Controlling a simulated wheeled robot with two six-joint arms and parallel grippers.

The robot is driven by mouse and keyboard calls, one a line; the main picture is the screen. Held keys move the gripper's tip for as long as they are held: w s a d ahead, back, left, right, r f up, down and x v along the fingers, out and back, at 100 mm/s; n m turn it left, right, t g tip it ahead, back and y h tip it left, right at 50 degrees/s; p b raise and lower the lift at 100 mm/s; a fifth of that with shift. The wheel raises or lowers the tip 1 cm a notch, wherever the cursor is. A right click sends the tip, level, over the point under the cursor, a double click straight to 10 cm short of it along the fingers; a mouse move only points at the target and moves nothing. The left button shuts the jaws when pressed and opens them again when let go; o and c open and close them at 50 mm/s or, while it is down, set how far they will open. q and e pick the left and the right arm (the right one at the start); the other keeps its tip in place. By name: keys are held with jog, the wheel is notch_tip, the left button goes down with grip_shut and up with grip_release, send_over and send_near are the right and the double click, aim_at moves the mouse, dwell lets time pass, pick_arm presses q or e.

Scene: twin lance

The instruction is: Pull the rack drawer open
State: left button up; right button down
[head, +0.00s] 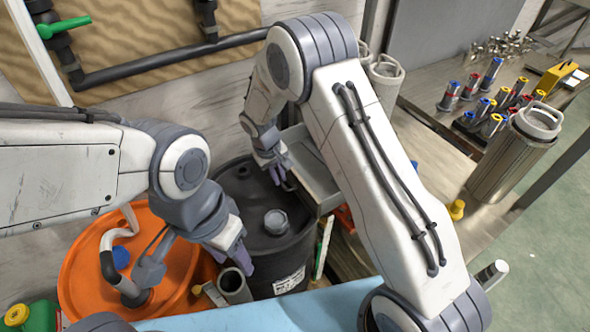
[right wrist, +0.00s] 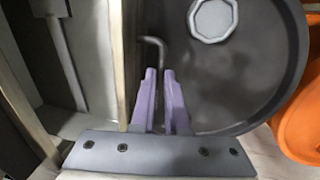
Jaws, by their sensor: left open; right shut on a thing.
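The rack drawer (head: 312,172) is a grey metal tray in the head view, beside my right forearm and above the edge of a black drum. Its open top shows, so it stands at least partly out; my arm hides some of it. My right gripper (head: 275,172) is at the drawer's near left side. In the right wrist view its purple fingers (right wrist: 166,100) are closed on a thin bent metal handle (right wrist: 155,42) beside the drawer's front edge. My left gripper (head: 236,258) is open and empty, low by the drum's left front edge.
The black drum (head: 262,215) stands below my right gripper, with an orange drum (head: 85,270) to its left. A grey tube (head: 233,286) is close to my left gripper. A metal bench (head: 430,150) with several coloured cylinders and a steel canister (head: 510,165) are at right.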

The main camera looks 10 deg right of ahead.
jog(key=shift+s+a, duration=0.2)
jog(key=shift+a, duration=0.35)
jog(key=shift+s+a, duration=0.2)
jog(key=shift+a, duration=0.35)
jog(key=c, duration=0.9)
grip_release()
jog(key=shift+r, duration=0.15)
jog(key=shift+s+a+r+b, duration=0.1)
jog(key=shift+a+r+b, duration=0.15)
jog(key=shift+r, duration=1.45)
jog(key=shift+s+a+r+b, duration=0.15)
jog(key=shift+a+r, duration=0.2)
jog(key=shift+r, duration=1.3)
jog(key=shift+s+a+r+b, duration=0.15)
jog(key=shift+a+r, duration=0.15)
jog(key=shift+r, duration=1.4)
jog(key=shift+w, duration=0.1)
